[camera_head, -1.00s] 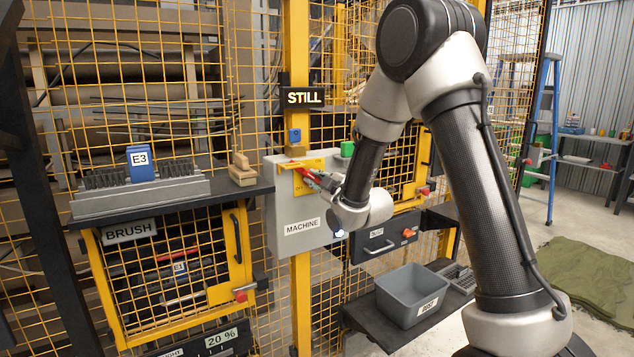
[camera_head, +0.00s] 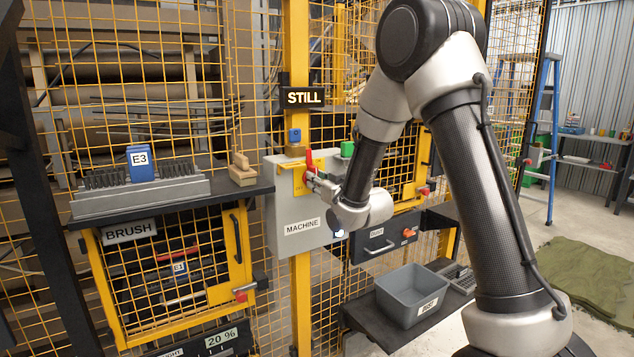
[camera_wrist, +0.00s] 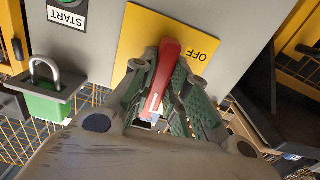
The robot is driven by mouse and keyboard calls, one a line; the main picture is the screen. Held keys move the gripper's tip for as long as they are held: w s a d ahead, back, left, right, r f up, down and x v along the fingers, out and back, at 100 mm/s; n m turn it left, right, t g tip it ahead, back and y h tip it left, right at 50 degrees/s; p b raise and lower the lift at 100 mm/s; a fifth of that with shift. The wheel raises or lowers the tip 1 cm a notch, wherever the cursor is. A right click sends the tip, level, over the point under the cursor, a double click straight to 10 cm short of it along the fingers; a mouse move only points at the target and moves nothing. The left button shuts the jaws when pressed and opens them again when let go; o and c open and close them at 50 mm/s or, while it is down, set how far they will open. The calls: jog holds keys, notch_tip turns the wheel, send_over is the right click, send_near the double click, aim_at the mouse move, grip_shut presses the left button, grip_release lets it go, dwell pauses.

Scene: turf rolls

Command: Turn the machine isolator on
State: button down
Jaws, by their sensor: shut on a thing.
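The grey machine isolator box (camera_head: 285,232), labelled MACHINE, is fixed to the yellow post of the fence. Its yellow plate (camera_head: 299,183) carries a red handle (camera_head: 309,158), which points about upward. In the wrist view the red handle (camera_wrist: 168,62) lies between the two fingers of my gripper (camera_wrist: 163,88), over the yellow plate marked OFF (camera_wrist: 203,55). My gripper also shows in the head view (camera_head: 314,180), shut on the handle. The fingers partly hide the plate, and I cannot read an ON mark.
A padlock with a green body (camera_wrist: 48,104) hangs beside the plate, near a START label (camera_wrist: 67,17). A STILL sign (camera_head: 304,97) is above the box. A brush shelf (camera_head: 228,186) stands left, and a grey bin (camera_head: 411,292) sits below right.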

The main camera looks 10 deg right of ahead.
jog(key=shift+f+m, duration=0.1)
jog(key=shift+m, duration=0.3)
jog(key=c, duration=1.4)
grip_release()
jog(key=v, duration=0.7)
jog(key=shift+s, duration=0.25)
